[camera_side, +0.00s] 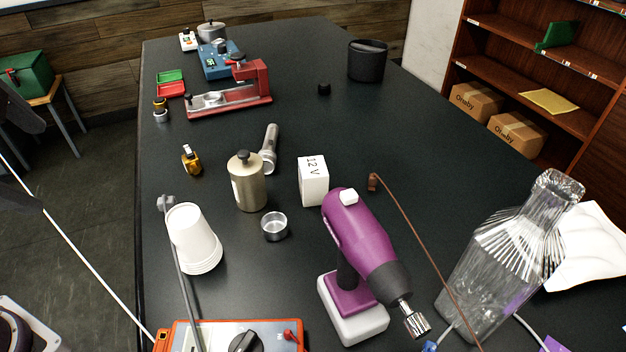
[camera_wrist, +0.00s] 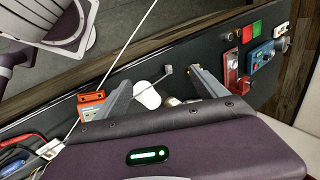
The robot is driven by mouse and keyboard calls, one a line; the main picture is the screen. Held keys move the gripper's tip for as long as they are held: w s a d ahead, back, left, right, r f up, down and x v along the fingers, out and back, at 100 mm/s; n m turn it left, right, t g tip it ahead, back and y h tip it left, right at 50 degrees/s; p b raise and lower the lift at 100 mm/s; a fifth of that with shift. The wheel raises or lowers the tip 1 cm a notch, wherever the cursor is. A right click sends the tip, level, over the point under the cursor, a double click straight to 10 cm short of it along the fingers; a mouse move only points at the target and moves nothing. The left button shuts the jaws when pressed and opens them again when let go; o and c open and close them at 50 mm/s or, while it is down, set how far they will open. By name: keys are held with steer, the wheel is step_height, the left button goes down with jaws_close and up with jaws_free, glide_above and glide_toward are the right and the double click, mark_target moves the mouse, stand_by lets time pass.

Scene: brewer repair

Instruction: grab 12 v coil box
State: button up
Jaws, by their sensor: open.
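The 12 V coil box (camera_side: 313,180) is a small white cube with "12 V" printed on its top face. It stands on the black table in the middle of the side view, just behind the purple drill (camera_side: 362,235). I cannot make out the box in the wrist view, where my gripper body covers part of the table. My gripper (camera_wrist: 160,81) shows in the wrist view with its two grey fingers spread wide apart and nothing between them held.
A metal canister (camera_side: 249,184) and a small metal cup (camera_side: 274,227) stand left of the box, with stacked white cups (camera_side: 194,240) farther left. A brown probe with a cable (camera_side: 373,182) is close on its right.

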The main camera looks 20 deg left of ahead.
mark_target(310, 174)
steer(key=w+d+m+t+h, duration=0.1)
steer(key=w+d+m+t, duration=0.3)
steer(key=d+m, duration=0.85)
steer(key=w+d+m+t+h, duration=0.1)
steer(key=w+d+m+t, duration=0.3)
steer(key=d+m, duration=0.85)
steer(key=shift+n+t+y, duration=0.4)
steer(key=shift+n, duration=0.1)
steer(key=f, duration=1.8)
steer(key=shift+s+d+f, duration=0.15)
steer(key=shift+s+f, duration=0.05)
steer(key=w+a, duration=0.1)
steer(key=w, duration=0.6)
steer(key=w+a+f, duration=0.1)
steer(key=w, duration=0.7)
steer(key=w+a, duration=0.2)
steer(key=w, duration=0.5)
steer(key=shift+w+f, duration=0.3)
steer(key=shift+f, duration=0.1)
jaws_close()
